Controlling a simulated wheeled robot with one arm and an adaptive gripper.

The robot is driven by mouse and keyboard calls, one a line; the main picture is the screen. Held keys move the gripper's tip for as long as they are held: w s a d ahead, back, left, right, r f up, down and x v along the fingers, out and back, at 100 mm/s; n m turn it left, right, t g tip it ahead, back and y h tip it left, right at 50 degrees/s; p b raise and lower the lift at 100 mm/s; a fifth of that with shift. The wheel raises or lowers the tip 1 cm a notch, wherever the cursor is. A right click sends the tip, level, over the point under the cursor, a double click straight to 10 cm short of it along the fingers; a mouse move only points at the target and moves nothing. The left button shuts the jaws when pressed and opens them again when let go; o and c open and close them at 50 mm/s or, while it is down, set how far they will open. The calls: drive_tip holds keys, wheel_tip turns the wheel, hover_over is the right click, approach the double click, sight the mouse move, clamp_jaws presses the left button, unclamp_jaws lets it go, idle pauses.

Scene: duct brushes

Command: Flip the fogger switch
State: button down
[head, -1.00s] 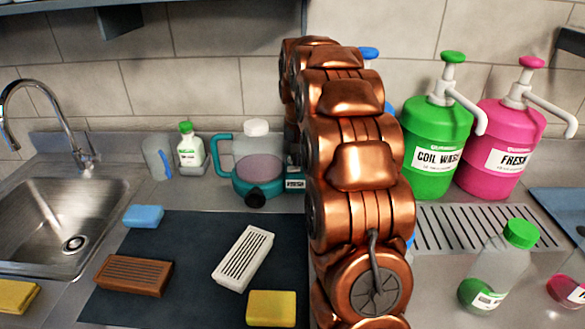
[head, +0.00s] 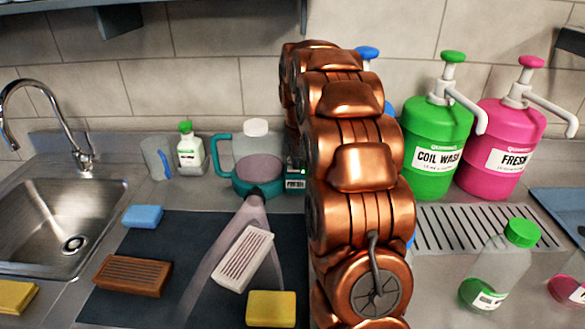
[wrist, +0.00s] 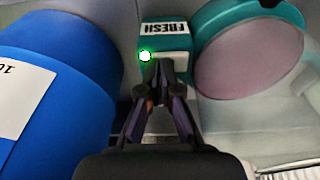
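The fogger (head: 258,187), a teal unit with a clear tank of pinkish liquid, stands at the back of the counter. A pinkish mist spreads forward from its dark nozzle over the white brush (head: 243,258). Its teal and white box marked FRESH (head: 295,184) is partly behind my arm. The wrist view shows this box (wrist: 166,32) with a lit green light (wrist: 145,56). My gripper (wrist: 164,66) is shut and empty, its fingertips together at the box's face. The switch itself is not clearly seen behind the fingertips. The head view hides my gripper behind my arm.
A blue container (wrist: 60,85) is close on the gripper's left in the wrist view. Green (head: 436,145) and pink (head: 500,148) pump jugs stand right of my arm. A brown brush (head: 132,275) and sponges lie around the dark mat (head: 180,235), near the sink (head: 60,225).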

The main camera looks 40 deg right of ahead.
drive_tip(key=shift+r+p, duration=1)
drive_tip(key=shift+r, duration=2.45)
